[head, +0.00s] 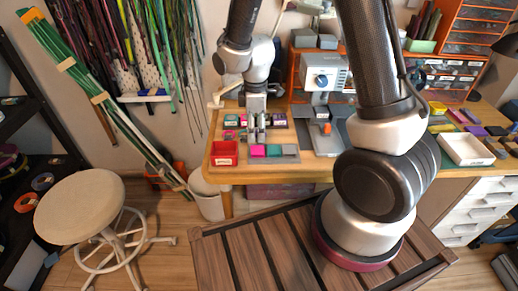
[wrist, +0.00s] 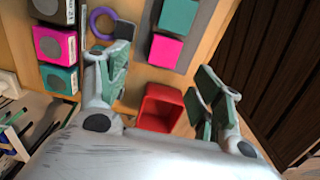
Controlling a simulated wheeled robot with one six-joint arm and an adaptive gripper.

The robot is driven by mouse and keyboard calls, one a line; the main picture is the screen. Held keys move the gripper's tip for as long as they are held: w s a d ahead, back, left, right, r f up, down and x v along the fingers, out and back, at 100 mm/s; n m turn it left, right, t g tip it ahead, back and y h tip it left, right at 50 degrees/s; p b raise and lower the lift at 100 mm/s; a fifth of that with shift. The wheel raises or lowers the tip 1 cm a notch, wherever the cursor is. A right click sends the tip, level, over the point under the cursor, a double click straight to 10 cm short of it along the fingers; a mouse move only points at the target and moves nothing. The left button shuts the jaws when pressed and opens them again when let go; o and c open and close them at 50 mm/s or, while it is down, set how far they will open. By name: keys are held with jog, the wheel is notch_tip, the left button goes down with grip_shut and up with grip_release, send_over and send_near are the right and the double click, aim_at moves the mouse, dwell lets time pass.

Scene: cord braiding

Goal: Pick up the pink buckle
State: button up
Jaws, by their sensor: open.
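A flat pink piece (head: 258,150) lies in the grey tray (head: 290,159) beside a teal piece (head: 274,150). In the wrist view the pink piece (wrist: 165,51) is above the gap between my fingers, apart from them. A pink box (wrist: 56,43) with a grey round face stands in a row to the left. I cannot tell which pink thing is the buckle. My gripper (head: 256,137) is over the workbench, behind the tray. In the wrist view my gripper (wrist: 162,82) is open and empty, its fingers spread either side of a red bin.
The red bin (head: 224,152) stands left of the tray, near the bench's front edge. Small boxes stand behind my gripper. A grey-white machine (head: 320,75) is to the right. A purple ring (wrist: 102,23) lies near my left finger. A white tray (head: 466,150) is farther right.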

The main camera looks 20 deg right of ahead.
aim_at(257, 150)
jog(key=f, duration=0.7)
jog(key=shift+s+d+f, duration=0.1)
jog(key=shift+s+f, duration=0.25)
jog(key=shift+f, duration=0.05)
jog(key=c, duration=0.8)
